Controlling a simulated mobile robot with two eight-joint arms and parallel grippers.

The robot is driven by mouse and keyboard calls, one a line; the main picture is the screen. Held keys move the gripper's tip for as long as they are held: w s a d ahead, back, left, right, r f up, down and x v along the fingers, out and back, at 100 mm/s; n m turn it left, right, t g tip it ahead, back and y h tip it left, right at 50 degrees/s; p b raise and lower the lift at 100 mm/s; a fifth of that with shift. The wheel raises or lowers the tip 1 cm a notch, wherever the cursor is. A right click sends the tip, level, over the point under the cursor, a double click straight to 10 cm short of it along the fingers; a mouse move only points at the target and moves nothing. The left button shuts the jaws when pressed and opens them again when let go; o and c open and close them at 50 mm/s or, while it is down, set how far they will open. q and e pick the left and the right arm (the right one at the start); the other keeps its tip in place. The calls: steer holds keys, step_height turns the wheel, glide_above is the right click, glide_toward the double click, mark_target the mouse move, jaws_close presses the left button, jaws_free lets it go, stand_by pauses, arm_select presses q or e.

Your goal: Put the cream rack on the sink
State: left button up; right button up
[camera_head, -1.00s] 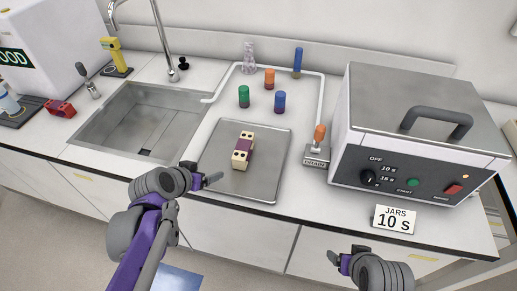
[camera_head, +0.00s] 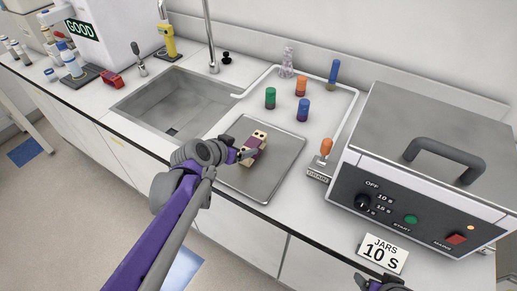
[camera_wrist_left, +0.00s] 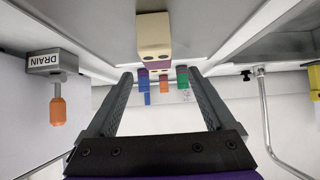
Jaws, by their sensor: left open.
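The cream rack (camera_head: 261,136), a small block with dark holes and a purple middle, lies on the metal tray (camera_head: 272,180). My left gripper (camera_head: 246,155) is open at the rack's near-left side, its fingertips overlapping the rack in the head view. In the left wrist view the rack (camera_wrist_left: 154,35) shows ahead, between the lines of the open fingers (camera_wrist_left: 157,85); whether they touch it I cannot tell. The sink (camera_head: 150,108) is an empty steel basin left of the tray. My right gripper (camera_head: 366,281) is partly cut off at the bottom edge.
Green (camera_head: 270,98), orange (camera_head: 301,86) and blue (camera_head: 304,109) jars stand behind the tray. A drain lever (camera_head: 325,148) and a big machine (camera_head: 420,165) stand to the right. A faucet (camera_head: 211,45) rises behind the sink. A red block (camera_head: 110,80) lies left of it.

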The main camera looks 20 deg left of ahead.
mark_target(257, 142)
arm_select(q)
steer(key=x, duration=0.4)
steer(key=shift+w+f+b, duration=0.25)
steer(key=shift+w+b, duration=0.05)
steer(key=shift+w, duration=0.05)
steer(key=shift+d+r+x, duration=0.1)
steer(key=shift+d+x, duration=0.05)
steer(key=shift+x, duration=1.3)
steer(key=shift+d+r+x, duration=0.1)
steer(key=shift+d+x, duration=0.05)
steer(key=shift+x, duration=1.35)
jaws_close()
